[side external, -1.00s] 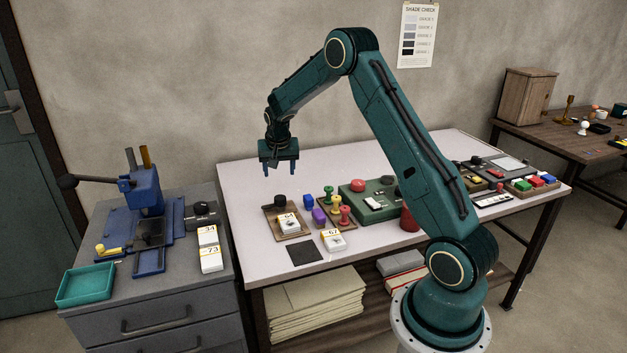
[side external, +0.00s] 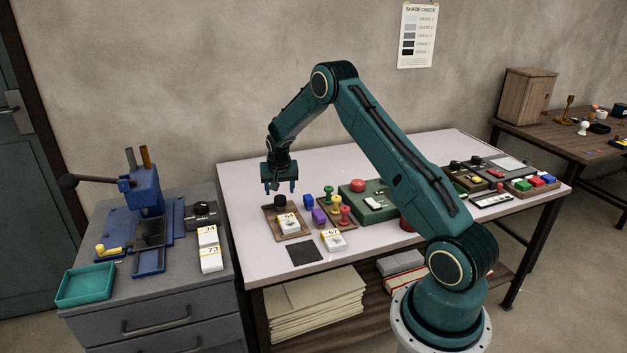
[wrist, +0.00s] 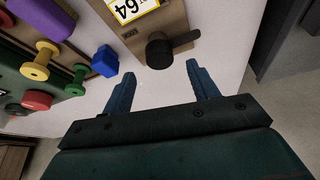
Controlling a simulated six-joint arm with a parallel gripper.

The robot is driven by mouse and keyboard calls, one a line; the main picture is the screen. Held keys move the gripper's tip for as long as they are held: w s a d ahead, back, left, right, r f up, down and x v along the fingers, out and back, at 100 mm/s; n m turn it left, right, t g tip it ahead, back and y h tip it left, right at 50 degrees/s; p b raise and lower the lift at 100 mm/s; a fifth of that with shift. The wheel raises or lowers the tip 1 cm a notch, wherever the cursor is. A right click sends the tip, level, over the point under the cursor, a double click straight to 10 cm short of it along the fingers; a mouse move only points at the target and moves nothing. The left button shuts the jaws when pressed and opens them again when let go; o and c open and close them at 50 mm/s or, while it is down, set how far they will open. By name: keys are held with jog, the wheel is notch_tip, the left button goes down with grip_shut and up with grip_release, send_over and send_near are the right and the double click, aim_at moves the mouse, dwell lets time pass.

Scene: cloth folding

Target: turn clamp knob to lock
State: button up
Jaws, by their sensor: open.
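A black clamp knob (side external: 280,201) stands at the back of a small brown board (side external: 295,228) on the white table. In the wrist view the knob (wrist: 160,51) has a short dark lever arm pointing right in the picture. A white block with a yellow-edged number label (side external: 288,223) sits on the same board; the label (wrist: 133,8) shows as upside-down 64 in the wrist view. My gripper (side external: 280,188) points down just above and behind the knob. Its two blue fingers (wrist: 160,82) are apart and empty, with the knob beyond their tips, roughly between them.
Close by are a blue cube (side external: 308,201), a purple piece (side external: 319,216) and a rack with coloured spools (side external: 345,214). A green box with a red button (side external: 358,185) is farther right. A dark square pad (side external: 305,250) lies in front. The table behind is clear.

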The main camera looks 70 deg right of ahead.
aim_at(280, 197)
jog(key=shift+x, duration=2.2)
jog(key=shift+c, duration=0.5)
jog(key=c, duration=0.9)
